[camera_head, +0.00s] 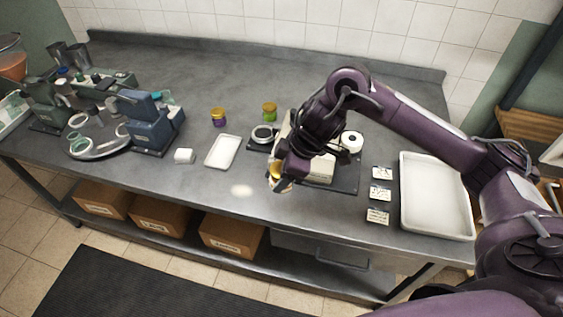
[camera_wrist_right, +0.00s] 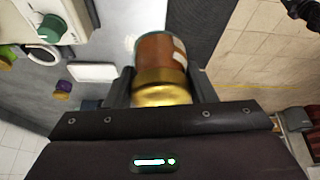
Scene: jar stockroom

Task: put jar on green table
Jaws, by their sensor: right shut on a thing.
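My right gripper (camera_head: 281,183) is shut on a jar with a gold lid, over the front part of the grey metal table. In the right wrist view the jar (camera_wrist_right: 161,55) has an orange-brown body with a pale label, and it sits between the two fingers (camera_wrist_right: 160,88). In the head view the gripper and wrist hide most of it. A purple jar (camera_head: 218,118) and a green jar (camera_head: 269,112), both with yellowish lids, stand on the table further back. No green table shows. My left gripper is not in the head view.
Blue-grey machines (camera_head: 150,125) stand at left. The table's front middle is clear.

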